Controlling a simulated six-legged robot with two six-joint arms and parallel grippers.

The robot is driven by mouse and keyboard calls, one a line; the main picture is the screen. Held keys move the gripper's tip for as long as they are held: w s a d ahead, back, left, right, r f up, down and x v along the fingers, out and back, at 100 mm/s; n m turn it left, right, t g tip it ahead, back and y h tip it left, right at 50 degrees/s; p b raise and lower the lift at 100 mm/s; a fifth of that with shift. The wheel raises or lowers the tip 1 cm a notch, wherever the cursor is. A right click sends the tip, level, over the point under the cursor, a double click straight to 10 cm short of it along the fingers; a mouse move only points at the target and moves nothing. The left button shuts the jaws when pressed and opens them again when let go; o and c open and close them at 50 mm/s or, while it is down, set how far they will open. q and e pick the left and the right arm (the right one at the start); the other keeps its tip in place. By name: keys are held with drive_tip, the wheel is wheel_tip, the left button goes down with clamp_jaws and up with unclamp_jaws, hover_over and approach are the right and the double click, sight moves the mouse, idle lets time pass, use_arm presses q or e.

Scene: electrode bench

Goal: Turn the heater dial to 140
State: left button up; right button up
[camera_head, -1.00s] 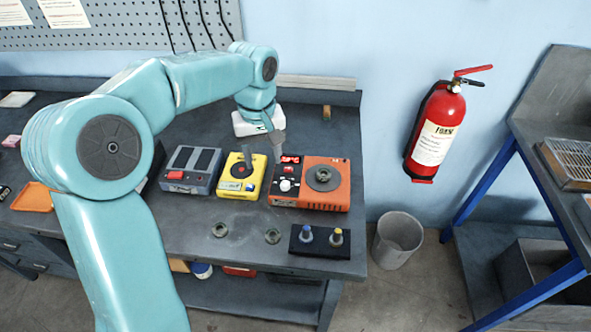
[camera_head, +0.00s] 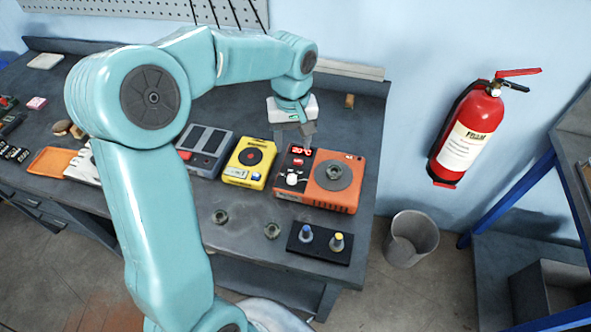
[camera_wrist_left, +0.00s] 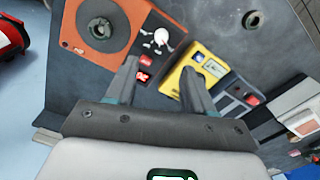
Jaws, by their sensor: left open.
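The orange heater (camera_head: 348,197) stands on the bench with a round dark hotplate (camera_head: 334,175) on its right. Its white dial (camera_head: 292,179) is on the left part of the front, below a small lit red display (camera_head: 300,150) too small to read surely. The dial also shows in the left wrist view (camera_wrist_left: 161,36), beyond the fingertips. My left gripper (camera_head: 294,142) is open and empty above the back left of the heater, pointing down, apart from the dial. In the left wrist view its fingers (camera_wrist_left: 160,68) are spread either side of the display area. My right gripper is not in view.
A yellow device (camera_head: 249,164) stands close left of the heater, with a grey device (camera_head: 205,150) beyond it. In front lie two metal rings and a black holder (camera_head: 318,254) with two small capped bottles. A fire extinguisher (camera_head: 470,130) hangs on the wall at right.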

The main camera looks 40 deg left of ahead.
sight(292, 177)
use_arm(q)
wheel_tip(292, 177, down, 11)
drive_tip(key=shift+s+a+r+p, duration=0.1)
drive_tip(key=shift+s+p, duration=0.05)
drive_tip(key=shift+p, duration=0.45)
drive_tip(key=shift+a+f, duration=0.1)
drive_tip(key=shift+f, duration=0.6)
clamp_jaws()
